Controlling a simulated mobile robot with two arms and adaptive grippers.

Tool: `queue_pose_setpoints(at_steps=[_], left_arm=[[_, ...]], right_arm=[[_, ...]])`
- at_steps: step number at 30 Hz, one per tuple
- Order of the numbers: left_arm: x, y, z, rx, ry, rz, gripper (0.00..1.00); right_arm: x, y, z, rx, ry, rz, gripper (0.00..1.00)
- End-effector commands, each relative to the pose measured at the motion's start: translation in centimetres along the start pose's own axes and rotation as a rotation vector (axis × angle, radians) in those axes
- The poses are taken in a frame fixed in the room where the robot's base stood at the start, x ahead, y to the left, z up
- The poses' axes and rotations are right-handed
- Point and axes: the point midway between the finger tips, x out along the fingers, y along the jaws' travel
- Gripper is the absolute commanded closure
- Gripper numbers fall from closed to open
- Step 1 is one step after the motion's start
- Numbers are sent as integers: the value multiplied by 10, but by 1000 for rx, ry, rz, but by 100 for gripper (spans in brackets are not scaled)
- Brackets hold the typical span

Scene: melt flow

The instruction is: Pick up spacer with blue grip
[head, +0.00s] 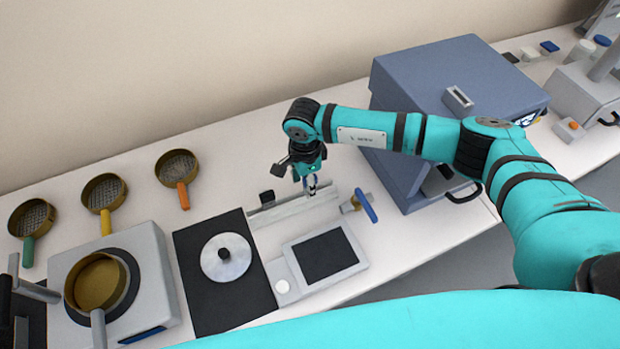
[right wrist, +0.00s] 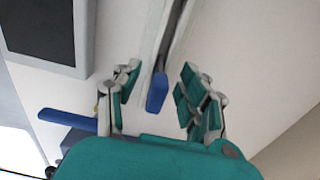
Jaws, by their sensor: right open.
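The blue grip of the spacer (right wrist: 157,92) shows in the right wrist view, between the two fingers of my right gripper (right wrist: 160,97). It sits at the near end of a thin grey strip; I cannot tell whether any finger touches it. In the head view my right gripper (head: 312,188) points down over the right end of a pale metal rail (head: 285,214), and its fingers mostly hide the grip. My right gripper is open. My left gripper is not in view.
A lever with a blue handle (head: 366,205) stands just right of the rail. A grey device with a dark screen (head: 328,256) lies in front. A black mat (head: 199,299) with a metal disc is to the left. A large blue-grey box (head: 410,90) stands at right.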

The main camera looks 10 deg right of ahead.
Motion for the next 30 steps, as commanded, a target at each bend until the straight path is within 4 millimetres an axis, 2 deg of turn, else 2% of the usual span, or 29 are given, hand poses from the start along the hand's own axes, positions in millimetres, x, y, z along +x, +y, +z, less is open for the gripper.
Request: queue_pose_setpoints(at_steps=[1,6,13,22,30], left_arm=[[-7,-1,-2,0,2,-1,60],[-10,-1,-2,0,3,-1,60],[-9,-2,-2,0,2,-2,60],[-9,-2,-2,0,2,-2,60],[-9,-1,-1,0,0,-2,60]], right_arm=[[4,1,1,1,-1,4,58],[20,0,0,1,0,1,58],[22,0,0,0,-1,-1,59],[21,0,0,1,-1,0,98],[21,0,0,1,-1,-1,100]])
